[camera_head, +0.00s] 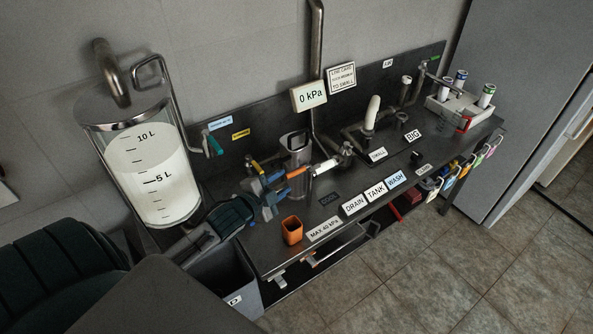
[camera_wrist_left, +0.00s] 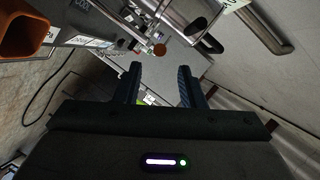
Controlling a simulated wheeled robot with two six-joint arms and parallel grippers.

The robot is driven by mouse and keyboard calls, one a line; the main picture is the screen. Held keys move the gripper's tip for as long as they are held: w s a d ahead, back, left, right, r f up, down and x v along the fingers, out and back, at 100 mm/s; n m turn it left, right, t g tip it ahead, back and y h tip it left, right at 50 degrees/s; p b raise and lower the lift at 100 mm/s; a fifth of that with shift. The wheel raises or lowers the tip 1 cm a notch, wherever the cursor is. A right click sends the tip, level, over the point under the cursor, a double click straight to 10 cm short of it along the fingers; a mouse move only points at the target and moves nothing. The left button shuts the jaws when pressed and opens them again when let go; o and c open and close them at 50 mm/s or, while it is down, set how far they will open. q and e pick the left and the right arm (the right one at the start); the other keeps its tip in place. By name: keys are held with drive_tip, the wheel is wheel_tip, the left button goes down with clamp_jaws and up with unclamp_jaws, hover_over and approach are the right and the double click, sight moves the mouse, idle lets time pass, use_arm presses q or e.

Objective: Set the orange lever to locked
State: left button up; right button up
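The orange lever (camera_head: 297,172) sticks out from the front of the upright metal cylinder (camera_head: 297,148), near the middle of the counter. It points to the left, towards my gripper. My left gripper (camera_head: 277,190) has blue fingers and is open just left of the lever. Its fingers (camera_wrist_left: 158,82) stand apart with nothing held between them. I cannot tell whether a finger touches the lever. My right gripper is not in view.
An orange cup (camera_head: 292,231) stands close in front of my left gripper. A tall tank of white liquid (camera_head: 160,180) is at the left. A gauge reads 0 kPa (camera_head: 309,95). Pipes and valves (camera_head: 372,113) fill the right of the counter. Coloured padlocks (camera_head: 452,178) hang along its front edge.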

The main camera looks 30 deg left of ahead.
sight(292, 175)
use_arm(q)
drive_tip(key=p+x, duration=0.1)
drive_tip(key=x, duration=0.6)
drive_tip(key=shift+w+f, duration=0.2)
drive_tip(key=shift+w, duration=0.2)
clamp_jaws()
